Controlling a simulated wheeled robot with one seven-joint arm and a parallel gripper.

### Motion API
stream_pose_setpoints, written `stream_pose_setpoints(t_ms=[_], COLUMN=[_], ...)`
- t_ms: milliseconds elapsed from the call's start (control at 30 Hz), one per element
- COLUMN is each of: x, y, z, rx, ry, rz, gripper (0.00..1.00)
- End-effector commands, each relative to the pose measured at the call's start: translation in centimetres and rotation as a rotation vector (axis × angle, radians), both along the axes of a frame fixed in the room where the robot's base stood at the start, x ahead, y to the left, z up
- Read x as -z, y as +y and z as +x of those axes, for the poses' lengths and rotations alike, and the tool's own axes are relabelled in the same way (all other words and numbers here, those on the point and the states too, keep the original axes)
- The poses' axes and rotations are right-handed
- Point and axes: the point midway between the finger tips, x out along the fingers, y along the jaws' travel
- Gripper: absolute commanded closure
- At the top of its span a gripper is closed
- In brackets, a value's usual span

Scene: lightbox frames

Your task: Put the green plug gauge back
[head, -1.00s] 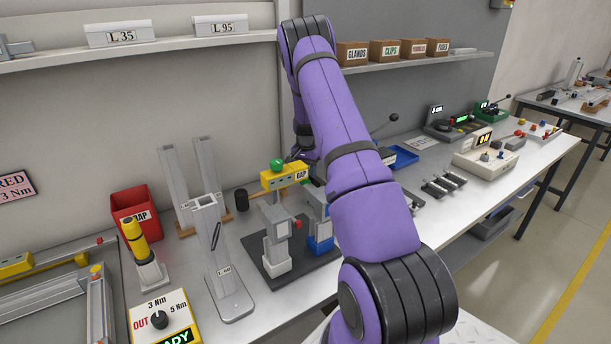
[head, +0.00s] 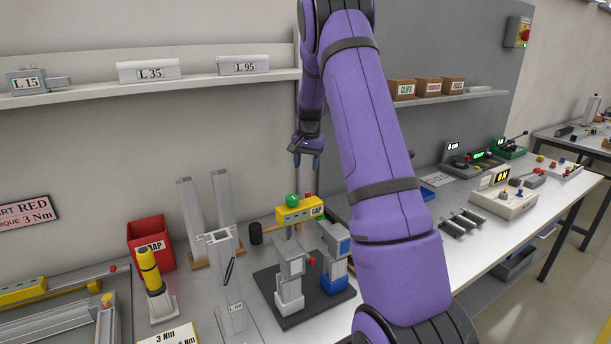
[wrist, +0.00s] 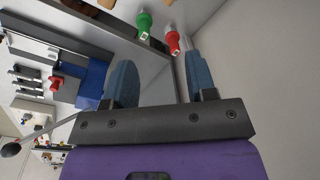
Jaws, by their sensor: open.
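A green plug gauge (wrist: 144,25), with a pale tip, shows at the top of the wrist view. A similar red gauge (wrist: 172,40) is just to its right. Both lie beyond my fingertips and apart from them; what holds them is unclear. I cannot pick out the green gauge for certain in the head view. My gripper (wrist: 160,70) is open, with nothing between its two blue-grey fingers. In the head view my gripper (head: 307,168) points down, above and behind the yellow GAP block.
The yellow GAP block (head: 299,211) with a green ball (head: 292,200) tops a fixture on a dark plate. Grey uprights (head: 190,215) and a red bin (head: 150,240) stand left. A blue tray (wrist: 92,80) shows in the wrist view. A shelf (head: 190,82) runs above.

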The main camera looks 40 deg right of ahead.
Motion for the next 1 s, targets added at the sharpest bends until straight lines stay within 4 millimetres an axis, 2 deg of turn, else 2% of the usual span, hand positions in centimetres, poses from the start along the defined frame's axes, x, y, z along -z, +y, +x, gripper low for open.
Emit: stream_pose_setpoints(t_ms=[33, 200, 367, 500, 800, 1000], x=[-2.2, -7.7, -12.1, -15.2, -19.5, -20.4], y=[1.9, 7.5, 12.6, 16.9, 24.8, 28.9], z=[-0.4, -2.6, -5.5, -8.8, -17.1, -23.3], rx=[-0.036, -0.153, -0.268, -0.369, -0.59, -0.737], ry=[-0.02, -0.07, -0.115, -0.153, -0.229, -0.277], rz=[-0.003, -0.013, -0.029, -0.046, -0.101, -0.15], gripper=[0.48, 0.48, 0.48, 0.48, 0.48, 0.48])
